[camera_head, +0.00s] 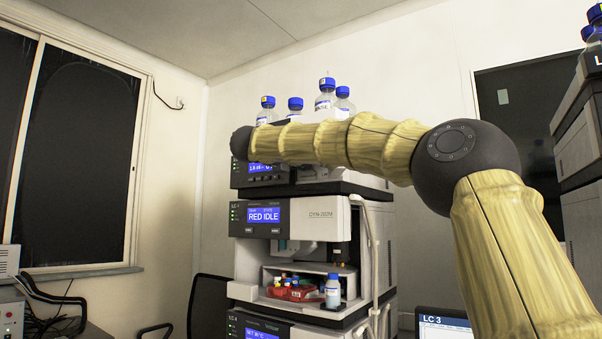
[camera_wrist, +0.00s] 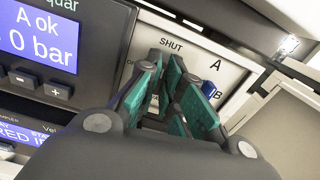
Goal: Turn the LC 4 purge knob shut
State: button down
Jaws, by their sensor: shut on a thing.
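In the wrist view, my gripper (camera_wrist: 168,75) is at the white valve panel (camera_wrist: 172,28) with its green-padded fingers close together. The panel reads SHUT above the fingertips, with a partly covered label to their left. The fingers are shut on the purge knob, which they almost wholly hide, so its pointing direction cannot be told. In the camera_head view, the LC 4 stack (camera_head: 272,218) stands in the middle. My arm crosses in front of its upper part and hides the knob and my gripper.
A blue part (camera_wrist: 208,88) near letters A and B sits just right of the fingers. A display (camera_wrist: 38,35) reading "A ok" and "0 bar" is left. Bottles (camera_head: 325,97) with blue caps stand on top of the stack. Another stack (camera_head: 580,145) stands at right.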

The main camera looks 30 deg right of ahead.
jog(key=shift+d+m+b, duration=0.1)
jog(key=shift+m+b, duration=0.6)
jog(key=c, duration=1.6)
grip_release()
jog(key=shift+s+a+f, duration=0.1)
jog(key=shift+a, duration=0.3)
jog(key=v, duration=1.1)
jog(key=shift+s, duration=0.1)
